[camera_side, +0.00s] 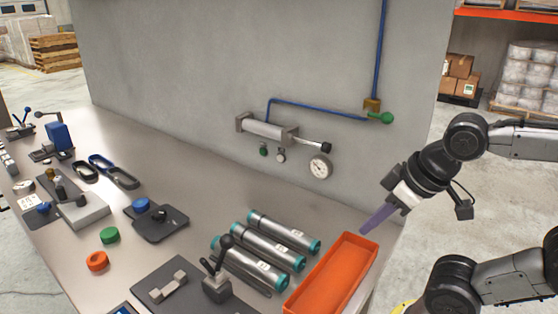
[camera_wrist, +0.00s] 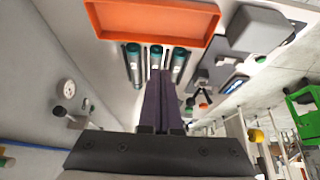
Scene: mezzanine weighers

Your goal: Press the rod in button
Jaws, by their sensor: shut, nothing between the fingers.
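A grey cylinder (camera_side: 265,129) is mounted on the wall panel, with a metal rod (camera_side: 312,143) extending right to a black end. Below it are two small buttons: a green one (camera_side: 263,151) on the left and a pale one (camera_side: 281,156) on the right. I cannot read which is the rod in button. In the wrist view the rod's black end (camera_wrist: 59,111) is at the left; the buttons are too small to tell apart. My gripper (camera_side: 364,230) has its purple fingers shut and empty, right of and below the buttons, apart from them, above the orange tray's far end.
An orange tray (camera_side: 288,306) lies at the bench's right edge, beside several teal-capped tubes (camera_side: 283,231). A round gauge (camera_side: 320,167) sits on the panel between the buttons and my gripper. A blue pipe (camera_side: 318,107) runs above to a green knob (camera_side: 387,118).

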